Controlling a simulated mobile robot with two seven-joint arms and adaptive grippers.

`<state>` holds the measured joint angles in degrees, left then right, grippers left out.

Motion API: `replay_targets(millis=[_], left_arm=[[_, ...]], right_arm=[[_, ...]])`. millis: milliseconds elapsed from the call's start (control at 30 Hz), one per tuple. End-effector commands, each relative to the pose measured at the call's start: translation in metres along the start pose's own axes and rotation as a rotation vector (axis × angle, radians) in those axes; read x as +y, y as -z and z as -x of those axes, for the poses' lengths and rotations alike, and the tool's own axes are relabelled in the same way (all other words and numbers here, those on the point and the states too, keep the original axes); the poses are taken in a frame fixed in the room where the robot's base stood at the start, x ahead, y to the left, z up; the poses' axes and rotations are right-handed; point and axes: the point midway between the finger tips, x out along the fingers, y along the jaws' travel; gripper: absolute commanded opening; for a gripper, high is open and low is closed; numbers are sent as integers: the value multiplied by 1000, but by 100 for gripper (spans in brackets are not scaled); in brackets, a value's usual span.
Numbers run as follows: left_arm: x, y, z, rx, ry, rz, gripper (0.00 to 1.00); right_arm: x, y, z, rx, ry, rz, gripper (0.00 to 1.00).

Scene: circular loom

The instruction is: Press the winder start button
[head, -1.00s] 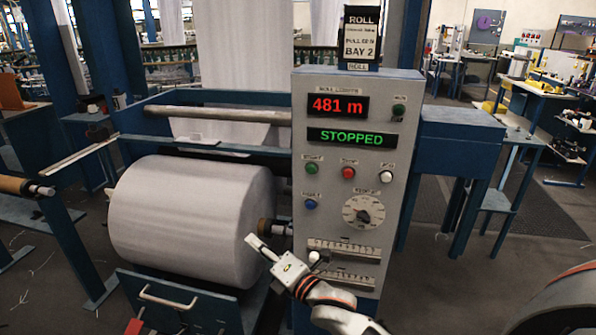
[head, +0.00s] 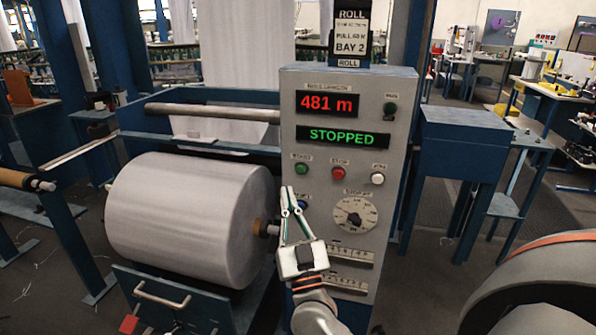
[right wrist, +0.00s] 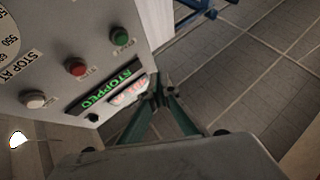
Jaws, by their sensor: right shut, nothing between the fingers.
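The green start button (head: 301,169) is on the grey control panel (head: 308,80), left of the red stop button (head: 338,173) and a white button (head: 377,178). The display (head: 342,137) reads STOPPED. My right gripper (head: 288,190) is shut and empty. Its fingers point up in front of the panel's left edge, just below and left of the green button in the picture, with no visible contact. The fingers partly cover the blue button (head: 303,204). In the right wrist view the green button (right wrist: 121,36) lies above and left of the shut fingertips (right wrist: 161,92). My left gripper is out of view.
A large white fabric roll (head: 185,215) sits left of the panel. A dial (head: 355,213) and slotted scales (head: 350,255) are below the buttons. A blue box (head: 460,140) adjoins the panel on the right. Workbenches stand farther back.

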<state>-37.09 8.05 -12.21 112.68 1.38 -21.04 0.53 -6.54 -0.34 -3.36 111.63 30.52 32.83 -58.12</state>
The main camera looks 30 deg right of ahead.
Motion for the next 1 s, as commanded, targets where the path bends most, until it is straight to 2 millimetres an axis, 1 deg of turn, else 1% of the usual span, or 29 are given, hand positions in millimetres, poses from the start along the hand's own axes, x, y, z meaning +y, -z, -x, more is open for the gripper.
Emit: replay_targets(millis=[267, 467, 733, 900, 1000], left_arm=[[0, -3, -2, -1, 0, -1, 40], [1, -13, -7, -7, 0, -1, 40], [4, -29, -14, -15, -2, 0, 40], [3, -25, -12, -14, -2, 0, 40], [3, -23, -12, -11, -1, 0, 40]], right_arm=[[2, -3, -4, 1, 3, 4, 0], [13, -15, -18, 2, 3, 6, 0], [31, -34, -43, 1, 4, 6, 0], [39, -40, -56, 0, 4, 6, 0], [42, -42, -60, 0, 3, 6, 0]])
